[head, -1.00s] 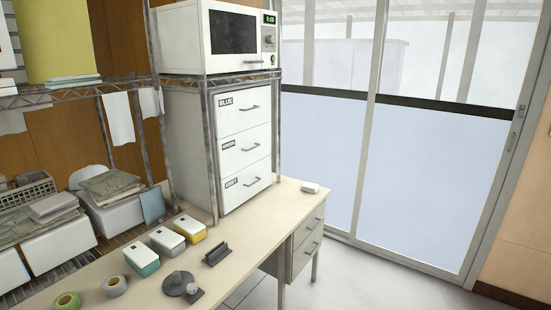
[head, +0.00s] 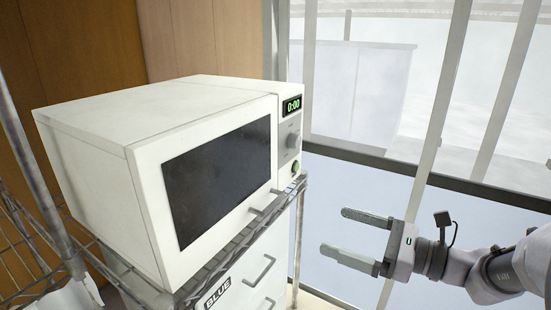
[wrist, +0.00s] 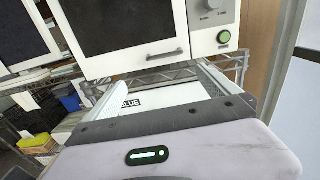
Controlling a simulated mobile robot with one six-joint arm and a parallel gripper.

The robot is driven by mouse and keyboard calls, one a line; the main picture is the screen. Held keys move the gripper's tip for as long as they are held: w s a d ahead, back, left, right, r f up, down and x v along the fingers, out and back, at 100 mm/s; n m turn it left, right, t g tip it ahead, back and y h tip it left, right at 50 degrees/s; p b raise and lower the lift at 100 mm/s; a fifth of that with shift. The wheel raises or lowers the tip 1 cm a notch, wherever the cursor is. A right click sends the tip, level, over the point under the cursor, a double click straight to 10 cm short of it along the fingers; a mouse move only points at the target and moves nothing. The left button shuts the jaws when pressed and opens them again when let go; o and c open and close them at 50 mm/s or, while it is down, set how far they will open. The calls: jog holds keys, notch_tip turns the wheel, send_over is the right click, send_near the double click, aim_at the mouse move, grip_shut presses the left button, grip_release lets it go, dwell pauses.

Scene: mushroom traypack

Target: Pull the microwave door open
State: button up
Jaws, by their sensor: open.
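The white microwave (head: 110,115) stands on a wire rack, its front facing right. Its door (head: 215,180) has a dark window and looks shut. The door's handle (head: 268,207) is a short grey bar low on the door, near the control panel; it shows clearly in the wrist view (wrist: 165,54). My gripper (head: 335,231) is open and empty, out in front of the microwave and apart from it. In the wrist view, the gripper's fingers (wrist: 158,76) point toward the microwave front, with the handle just beyond and between them.
The control panel (head: 290,140) has a green display, a knob and a green-lit button. A white drawer cabinet (head: 245,288) marked BLUE stands below the rack, with protruding drawer handles. A rack post (head: 30,150) rises at the left. Glass sliding doors (head: 350,190) are at the right.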

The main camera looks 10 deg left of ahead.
aim_at(275, 204)
jog(key=x, duration=0.5)
jog(key=p+x, duration=0.1)
jog(key=x, duration=0.5)
jog(key=w+x, duration=0.1)
jog(key=x, duration=0.5)
jog(key=shift+w, duration=0.15)
jog(key=shift+r, duration=0.1)
jog(key=shift+c, duration=0.2)
jog(key=c, duration=1.7)
jog(key=shift+d+m, duration=0.1)
jog(key=shift+m, duration=0.2)
jog(key=shift+c, duration=0.2)
